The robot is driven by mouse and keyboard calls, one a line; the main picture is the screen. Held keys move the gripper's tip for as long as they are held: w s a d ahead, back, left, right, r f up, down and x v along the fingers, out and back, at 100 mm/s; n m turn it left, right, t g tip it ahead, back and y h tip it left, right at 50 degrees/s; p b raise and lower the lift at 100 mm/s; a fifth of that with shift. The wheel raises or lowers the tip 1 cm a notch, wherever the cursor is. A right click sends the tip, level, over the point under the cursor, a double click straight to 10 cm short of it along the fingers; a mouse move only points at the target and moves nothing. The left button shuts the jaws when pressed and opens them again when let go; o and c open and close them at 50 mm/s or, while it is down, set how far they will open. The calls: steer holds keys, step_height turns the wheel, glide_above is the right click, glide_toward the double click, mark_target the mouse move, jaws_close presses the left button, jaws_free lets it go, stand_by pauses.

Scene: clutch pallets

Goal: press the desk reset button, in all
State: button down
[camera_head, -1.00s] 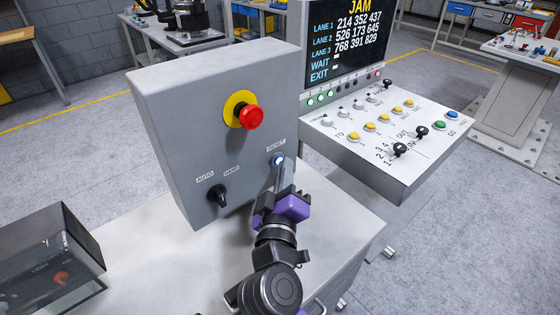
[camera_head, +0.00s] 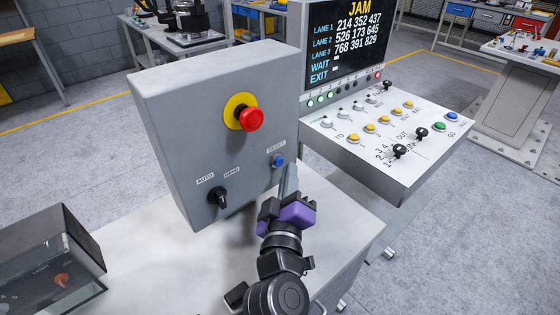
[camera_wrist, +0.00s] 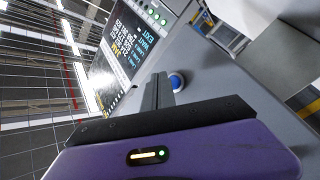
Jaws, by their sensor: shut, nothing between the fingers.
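The blue reset button (camera_head: 278,162) is on the front of the grey control box (camera_head: 165,120), under a label that reads RESET. It also shows in the wrist view (camera_wrist: 176,82), just beyond my fingertips and to their right. My gripper (camera_head: 288,168) is shut and empty. Its fingertips are close to the button, a little below and right of it in the head view, and look apart from it. The button looks plain blue and unlit.
The box also carries a red emergency knob (camera_head: 251,120) on a yellow ring and a black AUTO/HAND selector (camera_head: 217,196). A console (camera_head: 400,175) with buttons and levers stands right, under a screen (camera_head: 348,45) reading JAM. A dark clear-sided case (camera_head: 45,265) sits at lower left.

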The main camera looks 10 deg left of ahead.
steer(key=shift+s+d, duration=0.1)
steer(key=shift+s+d+p, duration=0.3)
steer(key=shift+s+d, duration=0.45)
steer(key=shift+d, duration=0.2)
steer(key=shift+s+d+p, duration=0.3)
steer(key=shift+s+d, duration=0.45)
steer(key=shift+d, duration=0.2)
steer(key=s+d+f+m+g, duration=0.1)
steer(key=s+d+f+m, duration=0.2)
steer(key=s+d, duration=0.5)
steer(key=s+d+f+m+g+h, duration=0.1)
steer(key=s+d+f+m, duration=0.2)
steer(key=s+d, duration=0.5)
steer(key=s+d+f+m+g+h, duration=0.1)
steer(key=s+d+m, duration=0.4)
steer(key=s, duration=1.7)
steer(key=d+f, duration=0.1)
steer(key=d, duration=0.2)
steer(key=shift+f+g, duration=0.4)
